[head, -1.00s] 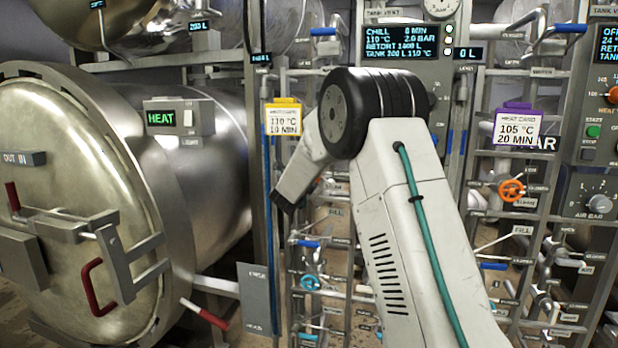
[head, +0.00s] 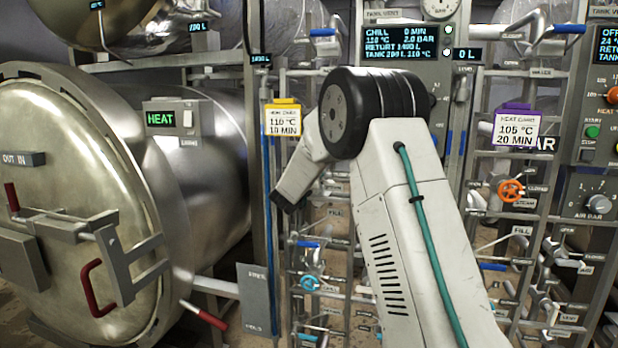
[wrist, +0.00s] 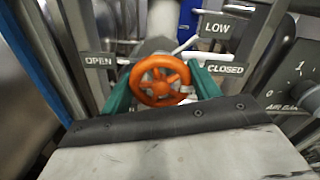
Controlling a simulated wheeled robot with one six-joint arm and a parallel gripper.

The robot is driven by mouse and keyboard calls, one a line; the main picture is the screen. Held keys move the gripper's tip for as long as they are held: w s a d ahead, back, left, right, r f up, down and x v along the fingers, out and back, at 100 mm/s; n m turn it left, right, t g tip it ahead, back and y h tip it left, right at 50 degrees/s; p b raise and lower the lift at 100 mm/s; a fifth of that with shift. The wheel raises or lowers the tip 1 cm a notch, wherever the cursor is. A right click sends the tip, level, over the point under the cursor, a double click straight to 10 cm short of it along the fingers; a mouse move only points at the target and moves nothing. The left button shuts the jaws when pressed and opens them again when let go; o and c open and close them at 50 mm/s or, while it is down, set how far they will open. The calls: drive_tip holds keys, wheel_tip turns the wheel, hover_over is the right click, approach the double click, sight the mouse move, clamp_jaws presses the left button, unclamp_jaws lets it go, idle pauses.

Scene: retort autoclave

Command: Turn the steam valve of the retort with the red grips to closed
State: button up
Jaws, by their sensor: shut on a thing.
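The retort with red grips (head: 92,287) stands at the left in the head view, its round door shut. In the wrist view an orange spoked handwheel (wrist: 160,80) sits between an OPEN plate (wrist: 98,61) on its left and a CLOSED plate (wrist: 224,69) on its right. My gripper (wrist: 161,88) has its teal fingers on both sides of this wheel and is shut on it. In the head view my arm hides the gripper and this wheel. I cannot tell the valve's setting from the wheel.
Another orange handwheel (head: 511,190), labelled STEAM, is on the rack at the right. A blue handwheel (head: 310,283) is low on the middle rack. A LOW plate (wrist: 216,29) and a dial panel (wrist: 292,80) are close to my gripper. Pipes and levers crowd the racks.

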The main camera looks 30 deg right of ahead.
drive_tip(key=shift+f+m, duration=0.15)
drive_tip(key=shift+m, duration=0.15)
drive_tip(key=o, duration=1)
drive_tip(key=shift+c, duration=0.2)
drive_tip(key=v, duration=0.7)
drive_tip(key=shift+s+a, duration=0.25)
drive_tip(key=shift+a, duration=0.05)
